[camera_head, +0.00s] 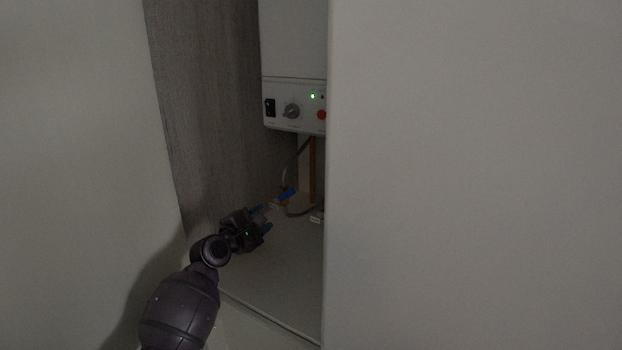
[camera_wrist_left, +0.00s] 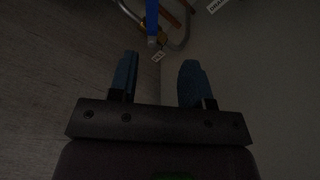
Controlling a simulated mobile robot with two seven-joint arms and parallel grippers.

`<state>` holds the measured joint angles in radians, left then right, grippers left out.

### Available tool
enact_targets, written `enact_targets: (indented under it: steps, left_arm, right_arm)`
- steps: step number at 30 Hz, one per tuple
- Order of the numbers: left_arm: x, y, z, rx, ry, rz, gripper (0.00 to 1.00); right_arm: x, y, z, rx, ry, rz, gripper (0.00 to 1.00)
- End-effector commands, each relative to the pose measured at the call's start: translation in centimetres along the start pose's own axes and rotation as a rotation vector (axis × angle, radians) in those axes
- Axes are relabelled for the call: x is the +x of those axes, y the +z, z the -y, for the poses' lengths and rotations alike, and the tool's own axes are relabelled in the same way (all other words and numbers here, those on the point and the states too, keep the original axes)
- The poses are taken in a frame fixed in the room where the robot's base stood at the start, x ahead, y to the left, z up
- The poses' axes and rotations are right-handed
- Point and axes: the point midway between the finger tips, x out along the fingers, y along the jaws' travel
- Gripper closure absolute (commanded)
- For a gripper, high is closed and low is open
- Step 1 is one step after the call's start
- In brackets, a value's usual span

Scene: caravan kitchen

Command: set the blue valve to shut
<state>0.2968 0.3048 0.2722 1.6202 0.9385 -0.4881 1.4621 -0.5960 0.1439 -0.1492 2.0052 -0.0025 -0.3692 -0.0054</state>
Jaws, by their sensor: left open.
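The blue valve (camera_head: 287,194) has a blue lever handle on brass fittings, low at the back of the cupboard, below the white heater. In the head view the handle slants up to the right. In the left wrist view the blue handle (camera_wrist_left: 152,16) stands at the top, ahead of the fingers. My left gripper (camera_head: 264,217) is open and empty, just in front of and left of the valve, apart from it. Its two blue fingertips (camera_wrist_left: 158,75) show in the left wrist view, with a gap between them. My right gripper is not in view.
A white heater (camera_head: 293,105) with a knob, switch and green light hangs above the valve. A copper pipe (camera_head: 312,170) and a grey hose run beside it. A pale panel (camera_head: 470,180) closes off the right side. The cupboard floor (camera_head: 285,275) is clear.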

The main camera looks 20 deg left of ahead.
Motion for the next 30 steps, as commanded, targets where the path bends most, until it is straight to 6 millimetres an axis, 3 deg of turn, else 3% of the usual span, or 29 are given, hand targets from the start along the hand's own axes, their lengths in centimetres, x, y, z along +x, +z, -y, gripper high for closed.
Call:
enact_targets:
  steps: [3, 10, 21, 30]
  left_arm:
    - [0.5, 0.1, -1.4, -0.103, 0.007, 0.008, 0.55]
    - [1.9, 0.0, -1.4, -0.136, 0.007, 0.011, 0.55]
    - [7.8, 0.0, -1.3, -0.132, 0.005, 0.010, 0.55]
    - [10.9, 0.1, -1.4, -0.132, 0.007, 0.010, 0.55]
  right_arm:
    - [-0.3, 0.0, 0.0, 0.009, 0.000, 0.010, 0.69]
    - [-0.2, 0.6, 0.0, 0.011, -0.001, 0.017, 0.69]
    - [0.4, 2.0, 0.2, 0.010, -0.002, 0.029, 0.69]
    - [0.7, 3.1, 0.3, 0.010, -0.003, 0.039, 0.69]
